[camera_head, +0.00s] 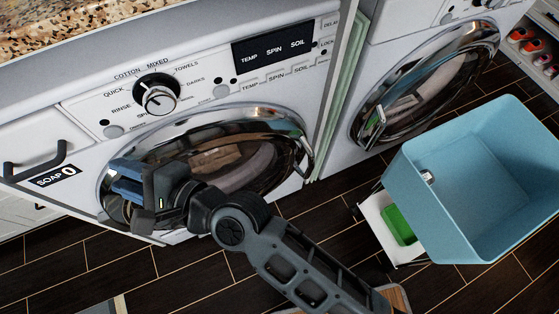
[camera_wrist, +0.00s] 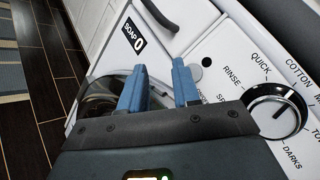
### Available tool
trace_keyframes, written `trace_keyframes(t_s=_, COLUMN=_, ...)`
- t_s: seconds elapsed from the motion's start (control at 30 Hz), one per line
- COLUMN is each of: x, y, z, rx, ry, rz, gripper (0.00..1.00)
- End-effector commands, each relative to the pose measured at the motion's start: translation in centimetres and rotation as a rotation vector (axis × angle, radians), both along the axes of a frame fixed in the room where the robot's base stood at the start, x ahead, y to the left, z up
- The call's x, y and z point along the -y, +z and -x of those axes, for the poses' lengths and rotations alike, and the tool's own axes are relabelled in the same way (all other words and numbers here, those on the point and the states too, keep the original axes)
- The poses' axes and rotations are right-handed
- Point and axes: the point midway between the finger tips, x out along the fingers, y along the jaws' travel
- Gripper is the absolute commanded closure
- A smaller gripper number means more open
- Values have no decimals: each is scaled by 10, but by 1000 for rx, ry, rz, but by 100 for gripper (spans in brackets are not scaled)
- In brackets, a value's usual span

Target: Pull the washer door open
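The washer (camera_head: 75,120) is white, with a round chrome-rimmed glass door (camera_head: 240,160) that looks shut. A chrome handle (camera_head: 305,148) shows on the door's right rim. My gripper (camera_head: 116,178) is in front of the door's left side, with its blue fingers pointing left, away from that handle. In the wrist view, the fingers of my gripper (camera_wrist: 158,68) are apart with nothing seen between them. Part of the door (camera_wrist: 100,92) shows behind the left finger. My gripper and arm hide the door's lower left part.
A second front-loading machine (camera_head: 425,80) stands to the right. A light-blue bin (camera_head: 425,195) stands on the floor at right, beside a white cart (camera_head: 380,215) holding a green item. The soap drawer handle (camera_head: 35,160) juts out at left. Dark floor is open below the washer.

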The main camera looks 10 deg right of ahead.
Motion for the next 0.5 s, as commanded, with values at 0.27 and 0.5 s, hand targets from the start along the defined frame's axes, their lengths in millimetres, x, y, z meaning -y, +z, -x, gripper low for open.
trace_keyframes(t_s=0.27, x=69, y=-69, z=-26, rx=-57, ry=-120, rz=-11, gripper=53)
trace_keyframes(t_s=0.5, x=160, y=-139, z=-43, rx=-125, ry=-277, rz=-40, gripper=53)
